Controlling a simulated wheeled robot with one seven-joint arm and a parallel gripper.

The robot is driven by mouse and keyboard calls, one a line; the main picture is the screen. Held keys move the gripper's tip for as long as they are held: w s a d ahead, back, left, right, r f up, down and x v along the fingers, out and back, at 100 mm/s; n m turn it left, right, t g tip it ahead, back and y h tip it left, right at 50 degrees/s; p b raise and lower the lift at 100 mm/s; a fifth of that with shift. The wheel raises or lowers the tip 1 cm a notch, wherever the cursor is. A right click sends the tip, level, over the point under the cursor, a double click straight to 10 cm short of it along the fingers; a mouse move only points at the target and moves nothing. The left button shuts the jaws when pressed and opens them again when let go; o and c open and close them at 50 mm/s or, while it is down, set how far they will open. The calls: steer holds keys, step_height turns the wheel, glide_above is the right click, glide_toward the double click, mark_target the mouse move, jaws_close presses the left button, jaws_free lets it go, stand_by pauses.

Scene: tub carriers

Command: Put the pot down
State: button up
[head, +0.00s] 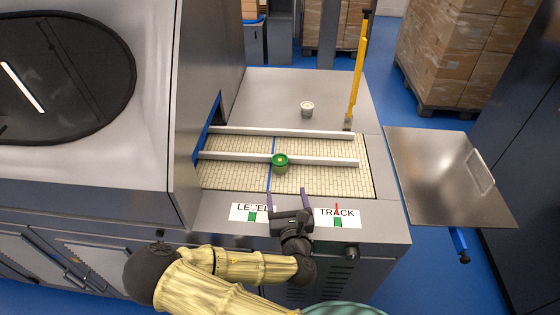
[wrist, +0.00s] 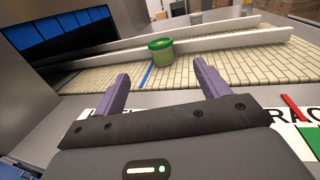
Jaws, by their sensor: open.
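The green pot (head: 280,164) stands upright on the tiled conveyor belt (head: 335,182), at the near white guide rail and by a blue line across the belt. It also shows in the wrist view (wrist: 161,54), beyond the fingertips. My gripper (head: 287,196) is open and empty, its two purple fingers pointing toward the pot from the near edge of the belt. The fingers are apart from the pot. In the wrist view my gripper (wrist: 162,82) has a wide gap between its fingers.
Two white guide rails (head: 280,132) run along the belt. A small white pot (head: 307,108) stands on the metal deck behind. A yellow post (head: 357,75) rises at the back right. LEVEL (head: 250,212) and TRACK (head: 337,218) labels lie at the front. A metal tray (head: 440,175) is at right.

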steer(key=shift+w, duration=0.1)
steer(key=p, duration=0.3)
glide_toward(279, 156)
steer(key=w, duration=0.3)
steer(key=w+a, duration=0.1)
steer(key=w, duration=0.1)
steer(key=shift+w, duration=0.1)
steer(key=w, duration=0.1)
steer(key=w+p, duration=0.1)
steer(key=w, duration=0.2)
steer(key=shift+w+a+r, duration=0.1)
steer(key=shift+w+a, duration=0.25)
steer(key=shift+w, duration=0.05)
steer(key=shift+w+a, duration=0.1)
steer(key=shift+w, duration=0.25)
steer(key=shift+c, duration=0.4)
steer(key=c, duration=1.1)
step_height(279, 156, up, 10)
steer(key=shift+f+b, duration=0.1)
steer(key=shift+b, duration=0.75)
